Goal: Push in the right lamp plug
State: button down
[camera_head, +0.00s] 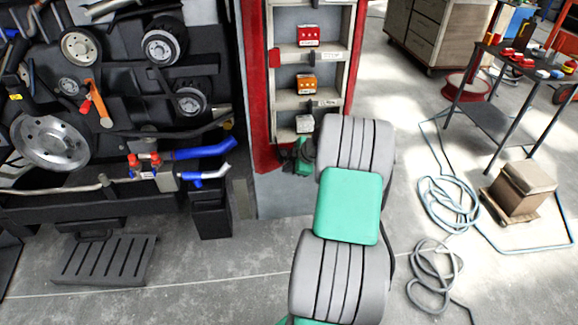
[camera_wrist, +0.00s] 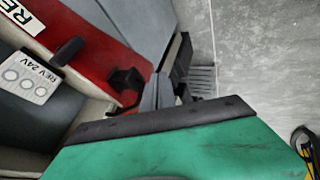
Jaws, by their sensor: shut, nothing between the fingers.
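A red-framed cabinet (camera_head: 262,120) with pale shelves stands at the centre in the head view. Its red strip (camera_wrist: 100,50) crosses the upper left of the wrist view. A black fitting (camera_wrist: 125,80) sits on the strip, and a second dark fitting (camera_wrist: 68,50) is farther up-left. I cannot tell which is the right lamp plug or how deep it sits. My gripper (camera_wrist: 160,92) is shut and empty, its tips just right of the nearer fitting; contact is unclear.
A "REV 24V" label (camera_wrist: 32,78) is at the wrist view's left. Red (camera_head: 308,36) and orange (camera_head: 306,84) boxes are on the cabinet. A black bin (camera_head: 210,215) and a rack of parts (camera_head: 110,190) stand left. Hose coils (camera_head: 447,205) lie on the floor right.

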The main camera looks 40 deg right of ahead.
jog(key=v, duration=1)
jog(key=shift+s+b, duration=0.3)
jog(key=shift+s, duration=0.05)
